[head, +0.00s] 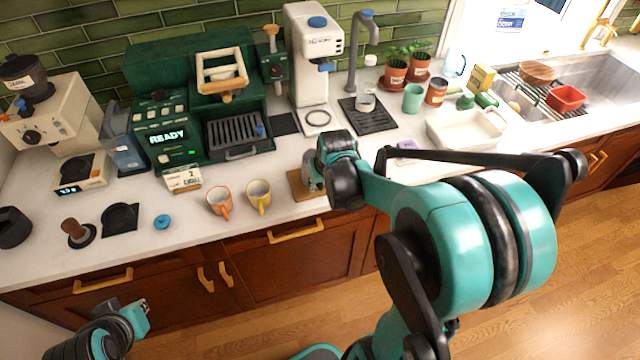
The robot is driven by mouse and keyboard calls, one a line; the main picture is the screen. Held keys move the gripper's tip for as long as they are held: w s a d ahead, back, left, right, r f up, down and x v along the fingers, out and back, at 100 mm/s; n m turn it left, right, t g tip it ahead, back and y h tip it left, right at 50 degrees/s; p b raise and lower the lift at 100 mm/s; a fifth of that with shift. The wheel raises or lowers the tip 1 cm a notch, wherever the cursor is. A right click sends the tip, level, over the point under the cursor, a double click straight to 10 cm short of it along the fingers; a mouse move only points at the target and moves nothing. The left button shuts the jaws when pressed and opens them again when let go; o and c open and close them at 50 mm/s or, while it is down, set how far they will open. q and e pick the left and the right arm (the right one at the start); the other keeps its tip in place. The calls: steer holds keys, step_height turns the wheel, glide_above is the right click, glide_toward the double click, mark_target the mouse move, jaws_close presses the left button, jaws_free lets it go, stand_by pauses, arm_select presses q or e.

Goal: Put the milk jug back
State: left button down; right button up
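My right gripper (312,172) is low over the counter's front edge, at a small wooden board (298,186). A greyish metal shape shows at its fingers; I cannot tell whether it is the milk jug or part of the gripper. The gripper and arm hide most of that spot, and whether the fingers are open or shut is unclear. No other thing is clearly the milk jug. My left gripper (142,312) is at lower left, in front of the cabinets and away from the counter things; its finger opening is not clear.
An orange cup (219,203) and a yellow cup (258,196) stand left of the board. A white tray (450,128) and sink (600,80) lie right.

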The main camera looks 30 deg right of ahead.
steer(key=d+p+v, duration=0.1)
steer(key=p+v, duration=0.2)
steer(key=v, duration=0.6)
steer(key=s+a+r+n+t+y, duration=0.1)
steer(key=s+a+r+n+t, duration=0.1)
steer(key=s+a, duration=0.8)
steer(key=a+t, duration=0.1)
steer(key=a, duration=0.3)
steer(key=shift+s+r+n, duration=0.15)
steer(key=shift+s+n, duration=0.05)
steer(key=shift+n, duration=0.2)
step_height(320, 180, down, 5)
steer(key=b, duration=0.5)
